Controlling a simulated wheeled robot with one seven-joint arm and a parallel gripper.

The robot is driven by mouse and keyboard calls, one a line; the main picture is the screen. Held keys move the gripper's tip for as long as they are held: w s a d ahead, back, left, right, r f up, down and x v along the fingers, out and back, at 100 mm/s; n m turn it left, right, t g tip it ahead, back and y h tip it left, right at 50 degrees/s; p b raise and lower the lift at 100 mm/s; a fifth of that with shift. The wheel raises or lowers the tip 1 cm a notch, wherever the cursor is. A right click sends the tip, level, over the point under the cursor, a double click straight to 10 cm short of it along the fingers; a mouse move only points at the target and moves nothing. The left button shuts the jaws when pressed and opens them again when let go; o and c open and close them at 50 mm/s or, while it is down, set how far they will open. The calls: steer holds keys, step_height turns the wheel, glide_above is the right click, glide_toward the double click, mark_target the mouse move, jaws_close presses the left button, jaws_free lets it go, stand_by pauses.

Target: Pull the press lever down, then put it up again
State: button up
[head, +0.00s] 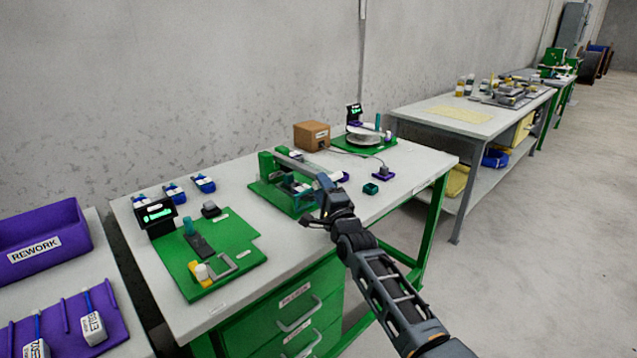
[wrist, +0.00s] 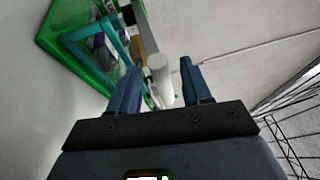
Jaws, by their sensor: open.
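The press stands on a green base plate (head: 262,190) on the near workbench, with a green post at its back left. Its grey lever (head: 297,164) runs from the post toward the right, to my gripper (head: 325,188). In the wrist view, a white cylindrical handle (wrist: 158,68) shows between the two blue-grey fingers of my gripper (wrist: 160,80). The fingers are open, with a visible gap to the handle on the right side. Whether the left finger touches it I cannot tell. My gripper hides the lever's end in the head view.
A green board (head: 235,245) with small fixtures lies at the bench's left front. A brown box (head: 312,136) and a round grey device (head: 364,140) stand at the back. A small green block (head: 370,188) and a purple-based part (head: 383,174) sit right of the press.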

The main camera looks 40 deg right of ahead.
steer(key=shift+x, duration=1.25)
jaws_close()
